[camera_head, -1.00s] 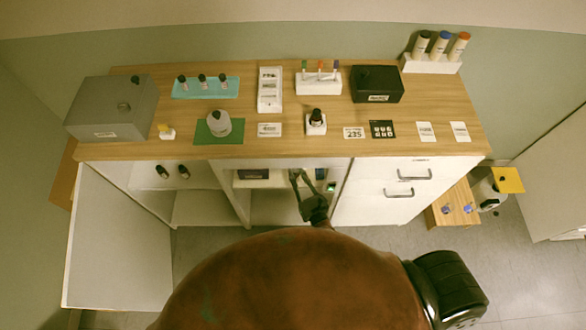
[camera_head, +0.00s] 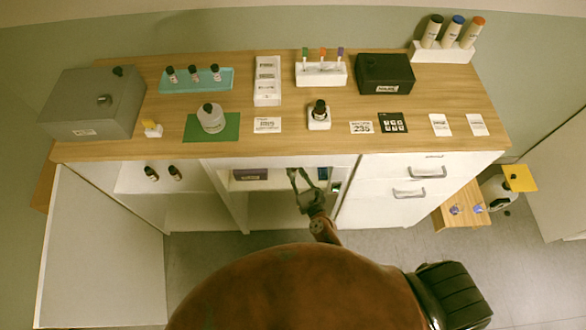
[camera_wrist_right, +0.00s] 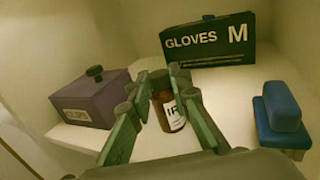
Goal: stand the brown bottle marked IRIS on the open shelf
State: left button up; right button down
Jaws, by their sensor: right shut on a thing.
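The brown bottle (camera_wrist_right: 169,112) shows in the right wrist view, with a white label on which the letters "IR" can be read. It stands about upright between the fingers of my right gripper (camera_wrist_right: 163,84), which is shut on it. I cannot tell whether its base touches the shelf floor. In the head view my right gripper (camera_head: 305,184) reaches into the open shelf (camera_head: 270,208) under the counter; the bottle cannot be made out there. My left gripper is not in view.
Inside the shelf are a purple lidded box (camera_wrist_right: 92,100) at left, a dark GLOVES M box (camera_wrist_right: 207,42) behind, and a blue object (camera_wrist_right: 283,115) at right. An open cabinet door (camera_head: 103,250) stands at left. Bottles, cards and boxes stand on the wooden counter (camera_head: 290,130).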

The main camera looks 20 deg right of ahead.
jog(key=c, duration=2.3)
grip_release()
jog(key=shift+f, duration=0.2)
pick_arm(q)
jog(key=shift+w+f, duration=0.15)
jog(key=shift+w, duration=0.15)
pick_arm(e)
jog(key=o, duration=0.5)
jog(key=shift+r, duration=0.1)
jog(key=shift+r, duration=0.1)
